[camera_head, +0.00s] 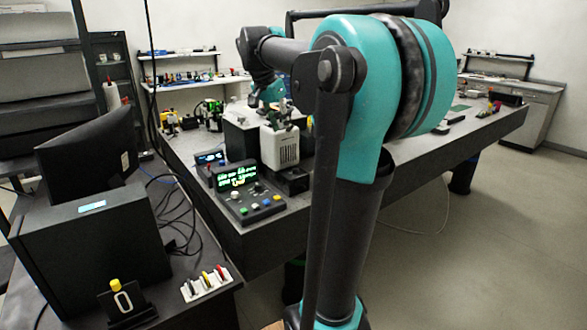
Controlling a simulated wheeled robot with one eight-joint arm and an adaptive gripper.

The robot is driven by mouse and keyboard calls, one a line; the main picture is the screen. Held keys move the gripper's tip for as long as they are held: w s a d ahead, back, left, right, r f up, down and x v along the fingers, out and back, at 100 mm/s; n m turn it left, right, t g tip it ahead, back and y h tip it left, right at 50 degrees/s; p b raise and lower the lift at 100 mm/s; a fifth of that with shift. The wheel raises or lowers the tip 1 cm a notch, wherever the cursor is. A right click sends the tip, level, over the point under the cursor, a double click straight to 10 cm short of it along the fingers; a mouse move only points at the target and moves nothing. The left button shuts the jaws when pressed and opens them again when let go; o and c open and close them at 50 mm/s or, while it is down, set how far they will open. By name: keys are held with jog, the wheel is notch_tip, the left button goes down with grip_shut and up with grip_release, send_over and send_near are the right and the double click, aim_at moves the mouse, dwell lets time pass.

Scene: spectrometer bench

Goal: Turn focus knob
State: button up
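I cannot tell which part is the focus knob. A dark control box (248,198) with a lit green text display (237,177) sits at the near left corner of the bench (262,232). It has several small coloured buttons or knobs along its sloped front. Behind it stands a white instrument box (280,146) with small dark fittings on top. My teal and black arm reaches over the bench, and its wrist bends down behind the white box.
A black computer case (95,245) and monitor (92,150) stand on the left desk. A yellow-topped holder (121,300) and a white rack (207,285) are at its front. Loose cables run between desk and bench. Floor at right is open.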

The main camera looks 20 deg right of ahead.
aim_at(295, 168)
jog(key=x, duration=1.7)
jog(key=shift+s+f, duration=0.15)
jog(key=shift+f, duration=0.05)
grip_shut()
